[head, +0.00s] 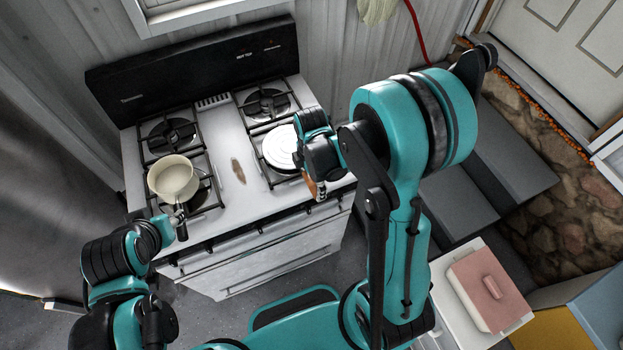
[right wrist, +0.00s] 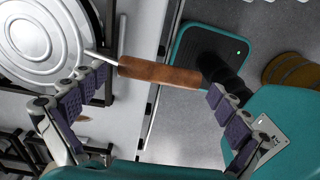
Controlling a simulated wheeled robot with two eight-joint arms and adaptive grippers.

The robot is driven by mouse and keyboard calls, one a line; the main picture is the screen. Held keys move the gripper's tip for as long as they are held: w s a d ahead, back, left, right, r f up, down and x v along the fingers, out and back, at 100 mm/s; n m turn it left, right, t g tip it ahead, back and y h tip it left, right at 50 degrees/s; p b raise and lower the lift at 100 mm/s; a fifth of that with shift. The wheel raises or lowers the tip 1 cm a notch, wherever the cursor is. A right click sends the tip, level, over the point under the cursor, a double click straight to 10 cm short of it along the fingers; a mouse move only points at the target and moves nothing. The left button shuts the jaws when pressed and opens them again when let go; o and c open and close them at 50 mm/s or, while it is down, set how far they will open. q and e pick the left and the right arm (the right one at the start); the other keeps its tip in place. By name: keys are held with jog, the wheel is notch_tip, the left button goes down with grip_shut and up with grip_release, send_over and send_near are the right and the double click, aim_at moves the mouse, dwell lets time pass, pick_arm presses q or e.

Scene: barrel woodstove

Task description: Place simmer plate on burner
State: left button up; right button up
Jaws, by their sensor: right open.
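The simmer plate is a pale round ringed disc (head: 280,148) on the front right burner of the stove. It fills the upper left of the right wrist view (right wrist: 45,40). Its brown wooden handle (right wrist: 158,76) sticks out past the stove's front edge and shows partly below my right gripper (head: 318,182). My right gripper (right wrist: 160,88) is open, with its fingers apart on either side of the handle in the right wrist view; neither is clearly touching it. My left gripper (head: 176,228) is by the handle of the cream pot; its fingers are too unclear to judge.
The cream pot (head: 172,178) sits on the front left burner. The back left burner (head: 170,134) and back right burner (head: 266,103) are bare. A butter dish with a pink lid (head: 490,288) is at the lower right. Grey blocks (head: 490,180) stand right of the stove.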

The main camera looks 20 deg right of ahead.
jog(key=shift+r+p, duration=0.25)
jog(key=shift+p, duration=0.05)
notch_tip(320, 180, up, 11)
jog(key=p, duration=0.2)
jog(key=s+r+m+t, duration=0.7)
jog(key=r+m, duration=0.2)
jog(key=m, duration=0.9)
jog(key=shift+s+a, duration=0.2)
